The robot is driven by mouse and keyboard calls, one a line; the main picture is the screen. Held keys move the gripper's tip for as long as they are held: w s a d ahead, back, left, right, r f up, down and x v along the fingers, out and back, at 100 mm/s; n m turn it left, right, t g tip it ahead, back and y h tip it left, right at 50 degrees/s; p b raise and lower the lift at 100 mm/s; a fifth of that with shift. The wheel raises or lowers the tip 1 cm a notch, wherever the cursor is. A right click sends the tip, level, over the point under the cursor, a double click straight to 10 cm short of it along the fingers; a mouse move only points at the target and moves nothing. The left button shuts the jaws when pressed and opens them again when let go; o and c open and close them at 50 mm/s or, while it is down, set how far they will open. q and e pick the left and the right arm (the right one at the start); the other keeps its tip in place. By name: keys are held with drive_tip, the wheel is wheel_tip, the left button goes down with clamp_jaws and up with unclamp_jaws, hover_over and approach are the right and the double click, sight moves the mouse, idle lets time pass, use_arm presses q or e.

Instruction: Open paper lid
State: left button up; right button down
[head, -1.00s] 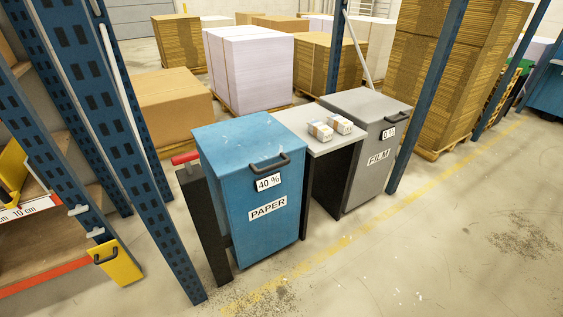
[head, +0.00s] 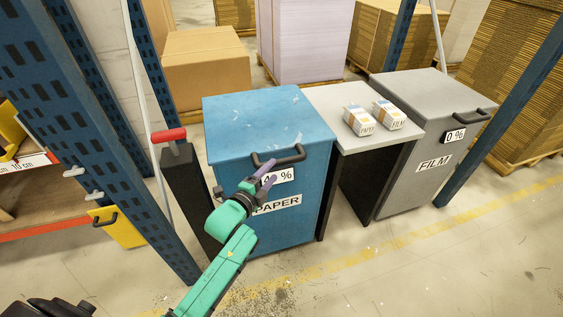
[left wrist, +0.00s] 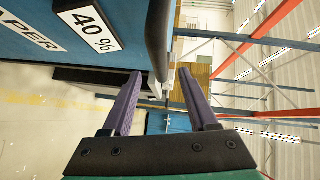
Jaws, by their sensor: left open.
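The blue PAPER bin (head: 250,230) stands at centre left in the head view. Its blue, scuffed lid (head: 255,120) is shut and lies flat. A black bar handle (head: 285,160) is on its front upper edge. My right gripper is in neither view.
A grey table (head: 345,135) with two small boxes stands right of the bin, then the grey FILM bin (head: 405,170). A black post with a red top (head: 172,135) and a blue rack upright (head: 130,170) stand close on the left. The floor in front is open.

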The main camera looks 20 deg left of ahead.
sight(278, 165)
use_arm(q)
drive_tip(key=x, duration=0.5)
drive_tip(key=shift+w+d, duration=0.1)
drive_tip(key=shift+w, duration=0.25)
drive_tip(key=shift+w+f, duration=0.1)
drive_tip(key=shift+w, duration=0.15)
drive_tip(key=shift+d, duration=0.1)
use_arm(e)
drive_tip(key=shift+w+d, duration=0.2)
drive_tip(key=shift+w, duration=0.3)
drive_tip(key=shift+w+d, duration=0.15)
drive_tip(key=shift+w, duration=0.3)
use_arm(q)
drive_tip(key=shift+c, duration=0.2)
clamp_jaws()
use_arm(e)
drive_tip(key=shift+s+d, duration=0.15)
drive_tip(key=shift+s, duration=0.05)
